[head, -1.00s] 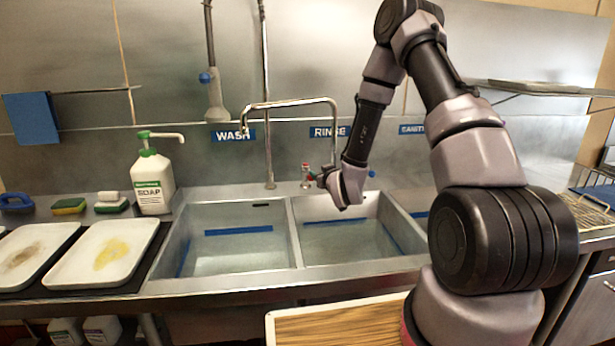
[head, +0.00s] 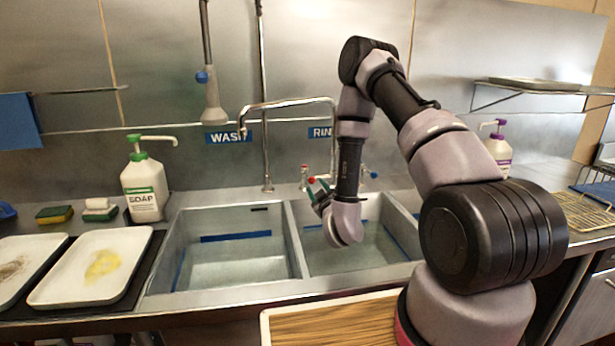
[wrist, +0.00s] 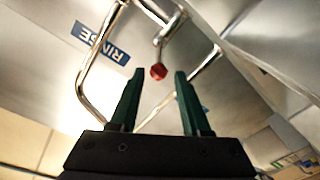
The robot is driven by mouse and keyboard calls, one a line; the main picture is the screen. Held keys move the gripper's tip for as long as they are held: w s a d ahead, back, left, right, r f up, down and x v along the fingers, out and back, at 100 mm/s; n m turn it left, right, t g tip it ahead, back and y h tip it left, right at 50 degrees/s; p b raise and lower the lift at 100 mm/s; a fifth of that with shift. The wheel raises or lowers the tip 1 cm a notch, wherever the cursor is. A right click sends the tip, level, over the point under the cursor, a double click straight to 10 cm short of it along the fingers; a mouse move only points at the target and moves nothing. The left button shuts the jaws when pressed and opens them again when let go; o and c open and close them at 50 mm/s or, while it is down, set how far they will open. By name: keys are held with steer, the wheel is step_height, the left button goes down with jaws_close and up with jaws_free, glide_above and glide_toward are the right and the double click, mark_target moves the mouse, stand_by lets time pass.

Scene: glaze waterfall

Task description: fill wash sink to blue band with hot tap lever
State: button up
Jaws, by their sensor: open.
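The wash sink (head: 185,292) is the left basin, with a blue band (head: 236,237) on its back wall. Pale, clear-looking water seems to lie low in it; its exact level is hard to tell. The hot tap lever has a red knob (wrist: 158,71), seen in the wrist view ahead of and between my fingertips, not gripped. Red parts of the tap (head: 305,168) also show in the head view behind the basins. My gripper (head: 317,190) is open, its green fingers close to the tap. The spout (head: 243,128) hangs toward the wash side; no stream is visible.
The rinse sink (head: 310,272) lies to the right, under my forearm. A blue-tipped lever (head: 371,175) stands right of my wrist. A soap bottle (head: 143,195) and dirty trays (head: 95,265) are at left. A wooden board (head: 330,325) is in front.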

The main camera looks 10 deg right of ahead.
mark_target(309, 174)
steer(key=w, duration=1)
steer(key=shift+a, duration=0.35)
jaws_close()
stand_by(0.8)
